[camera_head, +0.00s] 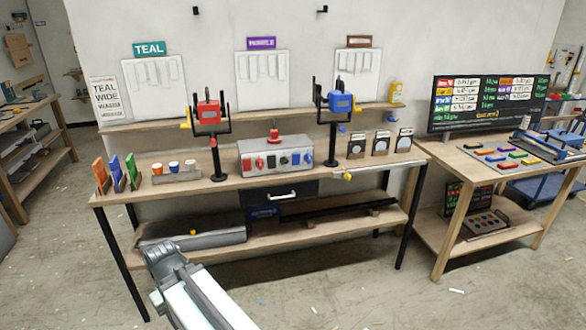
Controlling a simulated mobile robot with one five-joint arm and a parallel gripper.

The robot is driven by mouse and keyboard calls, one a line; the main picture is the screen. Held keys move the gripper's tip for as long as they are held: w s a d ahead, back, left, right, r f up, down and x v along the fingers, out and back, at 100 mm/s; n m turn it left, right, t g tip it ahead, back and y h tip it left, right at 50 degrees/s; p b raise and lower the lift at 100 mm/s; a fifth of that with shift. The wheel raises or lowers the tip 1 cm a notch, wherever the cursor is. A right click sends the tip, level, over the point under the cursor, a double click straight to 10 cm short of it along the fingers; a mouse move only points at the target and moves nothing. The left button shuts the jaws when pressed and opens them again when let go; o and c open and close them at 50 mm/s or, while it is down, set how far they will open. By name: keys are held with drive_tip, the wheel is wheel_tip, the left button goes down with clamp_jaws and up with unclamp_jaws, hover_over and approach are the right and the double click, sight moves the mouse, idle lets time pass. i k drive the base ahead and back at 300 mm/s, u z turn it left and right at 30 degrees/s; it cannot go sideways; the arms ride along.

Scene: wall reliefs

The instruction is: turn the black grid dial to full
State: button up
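A grey control box (275,154) stands in the middle of the wooden workbench, with a red button (274,134) on top. Its front carries a row of small red, dark and blue controls. A small dark control (284,160) sits near the middle of that row; I cannot tell whether it is the black grid dial, and its marks and setting are too small to read. My gripper (158,275) is at the bottom left, low in front of the bench and well apart from the box. Its fingers are not clear, so I cannot tell whether it is open.
A red device (208,112) and a blue device (341,103) stand on black posts either side of the box. Colored binders (115,172) are at the bench's left. A dark drawer (281,195) hangs below the box. The floor in front is mostly clear.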

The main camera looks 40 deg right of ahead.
sight(284, 160)
drive_tip(key=z, duration=0.3)
drive_tip(key=i, duration=1)
drive_tip(key=u, duration=0.05)
